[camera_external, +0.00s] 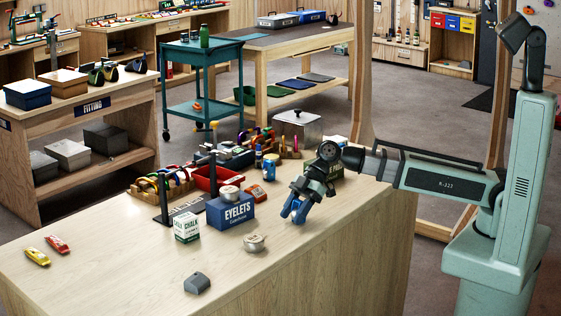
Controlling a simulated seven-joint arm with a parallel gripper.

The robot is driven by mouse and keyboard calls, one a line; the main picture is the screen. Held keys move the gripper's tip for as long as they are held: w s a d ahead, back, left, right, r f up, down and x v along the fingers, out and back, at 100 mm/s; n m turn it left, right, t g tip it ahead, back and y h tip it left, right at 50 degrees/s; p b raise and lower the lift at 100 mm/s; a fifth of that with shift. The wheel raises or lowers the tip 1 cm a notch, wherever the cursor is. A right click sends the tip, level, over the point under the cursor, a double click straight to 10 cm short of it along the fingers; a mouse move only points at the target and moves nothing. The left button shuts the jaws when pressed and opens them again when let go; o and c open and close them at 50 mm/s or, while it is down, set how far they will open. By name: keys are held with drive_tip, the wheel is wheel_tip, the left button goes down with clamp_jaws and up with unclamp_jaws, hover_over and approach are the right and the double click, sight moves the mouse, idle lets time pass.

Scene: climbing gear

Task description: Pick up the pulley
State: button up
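I cannot pick out the pulley for certain. A small grey block with a rounded top (197,283) lies alone near the front edge of the wooden bench; its details are too small to name it surely. My gripper (295,214) reaches in from the right and points down over the right part of the bench. Blue parts show at its tip, and I cannot tell whether these are only fingers or also a held thing. The gap between the fingertips is too small to judge.
A blue EYELETS box (231,211) with a tin on top, a chalk box (187,227) and a round tin (254,243) stand left of my gripper. A dark stand (163,190), a red bin (214,178) and a metal box (298,129) are behind.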

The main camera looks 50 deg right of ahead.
drive_tip(key=c, duration=0.7)
